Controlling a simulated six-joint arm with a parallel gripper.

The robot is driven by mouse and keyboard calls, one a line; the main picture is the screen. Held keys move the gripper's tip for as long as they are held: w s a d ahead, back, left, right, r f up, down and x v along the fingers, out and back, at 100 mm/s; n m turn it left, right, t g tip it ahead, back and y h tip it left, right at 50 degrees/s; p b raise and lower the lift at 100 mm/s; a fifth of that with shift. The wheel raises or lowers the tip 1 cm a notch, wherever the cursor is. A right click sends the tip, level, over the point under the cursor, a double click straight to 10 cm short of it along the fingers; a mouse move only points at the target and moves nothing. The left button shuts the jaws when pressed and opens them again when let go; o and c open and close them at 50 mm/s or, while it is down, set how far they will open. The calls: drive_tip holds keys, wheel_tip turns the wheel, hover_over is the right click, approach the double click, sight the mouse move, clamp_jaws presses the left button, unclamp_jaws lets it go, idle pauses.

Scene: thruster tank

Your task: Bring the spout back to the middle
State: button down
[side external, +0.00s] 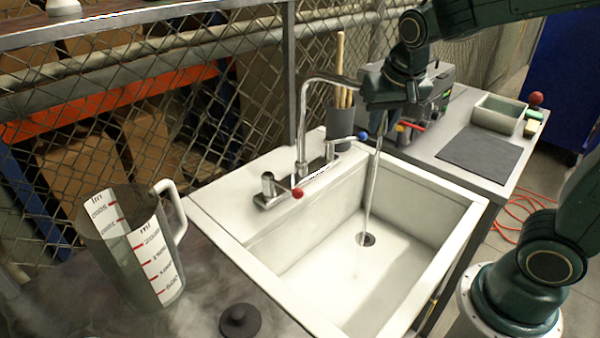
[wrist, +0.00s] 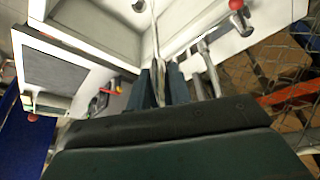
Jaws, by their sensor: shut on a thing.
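The chrome spout (side external: 325,79) rises from the faucet at the back edge of the white sink (side external: 465,222) and arches to the right in the side view. My gripper (side external: 374,104) is shut on the spout near its outlet end, which it partly hides. In the wrist view the two fingers (wrist: 164,88) close around a thin pale pipe. Water (side external: 372,185) runs from the spout end into the basin and falls at the drain (side external: 366,239). The faucet has a red-knobbed handle (side external: 297,193) and a blue-knobbed handle (side external: 362,136).
A clear measuring jug (side external: 135,245) and a black stopper (side external: 240,321) stand left of the sink. A dark cup with wooden sticks (side external: 341,125) stands behind the faucet, near my gripper. A counter with a grey mat (side external: 484,158) lies right. A wire fence (side external: 130,120) is behind.

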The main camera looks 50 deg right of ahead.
drive_tip(key=shift+r, duration=0.1)
drive_tip(key=c, duration=1.3)
unclamp_jaws()
drive_tip(key=v, duration=1.3)
drive_tip(key=shift+s+r, duration=0.15)
drive_tip(key=shift+r, duration=0.15)
drive_tip(key=shift+a, duration=0.1)
drive_tip(key=s+a+f+n+t+y, duration=0.2)
drive_tip(key=s+f+n, duration=0.4)
drive_tip(key=s+f, duration=0.4)
drive_tip(key=shift+s+f+n+y, duration=0.25)
drive_tip(key=shift+s+n+y, duration=0.05)
drive_tip(key=shift+s+n, duration=0.1)
